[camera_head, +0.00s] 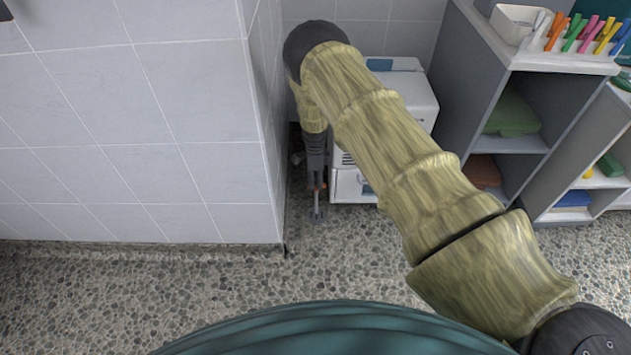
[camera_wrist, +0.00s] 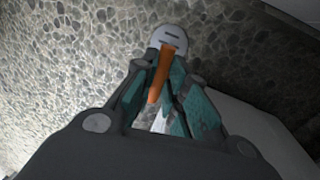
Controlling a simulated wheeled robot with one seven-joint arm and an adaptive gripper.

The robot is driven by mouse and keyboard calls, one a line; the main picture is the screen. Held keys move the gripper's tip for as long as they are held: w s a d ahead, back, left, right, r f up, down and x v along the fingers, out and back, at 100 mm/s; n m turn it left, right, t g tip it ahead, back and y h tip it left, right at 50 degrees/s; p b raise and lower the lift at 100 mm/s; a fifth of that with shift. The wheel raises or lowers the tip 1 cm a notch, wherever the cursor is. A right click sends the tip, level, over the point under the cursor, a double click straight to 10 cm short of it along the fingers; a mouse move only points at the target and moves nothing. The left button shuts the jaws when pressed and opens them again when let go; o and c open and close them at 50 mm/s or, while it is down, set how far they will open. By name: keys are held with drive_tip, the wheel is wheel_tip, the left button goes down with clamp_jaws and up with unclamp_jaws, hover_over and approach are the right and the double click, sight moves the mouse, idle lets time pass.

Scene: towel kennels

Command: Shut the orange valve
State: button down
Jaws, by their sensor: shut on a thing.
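The orange valve (camera_wrist: 162,72) shows as a narrow orange handle in the wrist view, between the teal-and-grey fingers of my gripper (camera_wrist: 167,60). My gripper is shut on it. A pale grey rounded end piece (camera_wrist: 171,36) with dark slots lies just beyond the fingertips. In the head view my gripper (camera_head: 316,178) points down in the narrow gap beside the tiled wall, low near the floor. Only a small orange spot shows there, and the fingers hide most of the valve. I cannot tell how far the handle is turned.
A tiled wall (camera_head: 160,130) stands close on the left of my gripper. A white appliance (camera_head: 408,90) stands close on the right, partly behind my arm. A grey shelf unit (camera_head: 540,85) with colored pens (camera_head: 590,33) is farther right. The pebbled floor (camera_head: 200,290) in front is clear.

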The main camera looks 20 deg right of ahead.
drive_tip(key=shift+m, duration=0.3)
drive_tip(key=c, duration=1.5)
unclamp_jaws()
drive_tip(key=shift+o, duration=0.2)
wheel_tip(320, 180, up, 12)
drive_tip(key=w, duration=0.2)
drive_tip(key=shift+w+d, duration=0.15)
drive_tip(key=shift+d, duration=0.2)
drive_tip(key=shift+f, duration=0.15)
